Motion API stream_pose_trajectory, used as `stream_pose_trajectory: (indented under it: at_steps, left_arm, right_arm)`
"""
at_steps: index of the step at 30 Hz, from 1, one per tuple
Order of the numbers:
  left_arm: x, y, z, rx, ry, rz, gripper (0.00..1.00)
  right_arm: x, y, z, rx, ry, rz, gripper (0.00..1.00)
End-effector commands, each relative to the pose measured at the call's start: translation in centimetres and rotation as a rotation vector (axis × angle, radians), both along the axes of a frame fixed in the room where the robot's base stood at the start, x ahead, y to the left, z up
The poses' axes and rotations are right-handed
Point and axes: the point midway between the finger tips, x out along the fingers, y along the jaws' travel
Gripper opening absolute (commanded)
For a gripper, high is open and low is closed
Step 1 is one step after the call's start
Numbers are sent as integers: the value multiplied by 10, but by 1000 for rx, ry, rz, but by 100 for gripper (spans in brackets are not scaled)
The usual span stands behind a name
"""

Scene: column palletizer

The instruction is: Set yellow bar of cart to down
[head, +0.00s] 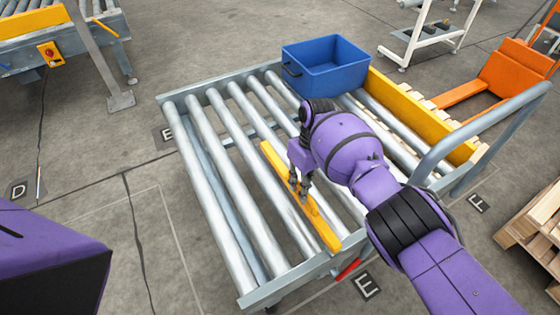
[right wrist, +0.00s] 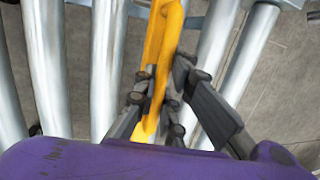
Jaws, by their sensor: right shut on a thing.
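The cart (head: 248,297) has a grey frame and a bed of several metal rollers. Its yellow bar (head: 271,160) lies lengthwise between two rollers, near the middle of the bed. My right gripper (head: 301,190) comes from above and is shut on the bar, with a finger on each side. In the right wrist view the yellow bar (right wrist: 163,45) runs up between the two dark fingers of my right gripper (right wrist: 157,100). Whether the bar stands above or level with the rollers is hard to tell. My left gripper is not in view.
A blue crate (head: 325,68) rests on the cart's far end. A second yellow board (head: 420,115) stands along the far right side, near a grey handle rail (head: 490,115). Wooden pallets (head: 535,225) lie at the right.

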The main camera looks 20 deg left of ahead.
Motion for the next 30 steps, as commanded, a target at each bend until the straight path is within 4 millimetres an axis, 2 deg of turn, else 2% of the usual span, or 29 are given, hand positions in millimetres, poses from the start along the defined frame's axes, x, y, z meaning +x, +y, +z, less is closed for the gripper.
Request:
stream_pose_trajectory:
  at_steps: [1, 2, 4, 11, 14, 17, 20, 30]
  left_arm:
    - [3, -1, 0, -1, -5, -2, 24]
    - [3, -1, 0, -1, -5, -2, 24]
    - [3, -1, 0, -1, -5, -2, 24]
    - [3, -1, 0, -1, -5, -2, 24]
    - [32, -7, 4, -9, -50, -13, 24]
    - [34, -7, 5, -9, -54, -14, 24]
    - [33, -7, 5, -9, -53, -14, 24]
    - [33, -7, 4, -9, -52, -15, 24]
  right_arm:
    - [-1, 0, -3, 0, 0, 1, 0]
    - [-1, 0, -3, 0, 0, 1, 11]
    - [-1, 0, -3, -1, 1, 1, 18]
    - [-1, 0, -2, 0, 1, 0, 18]
    - [-1, 0, -1, 1, 1, 0, 18]
    - [1, 0, 5, 1, -1, 0, 18]
    - [5, 0, 19, 2, -2, -1, 18]
    - [22, 0, 88, 2, -1, 0, 18]
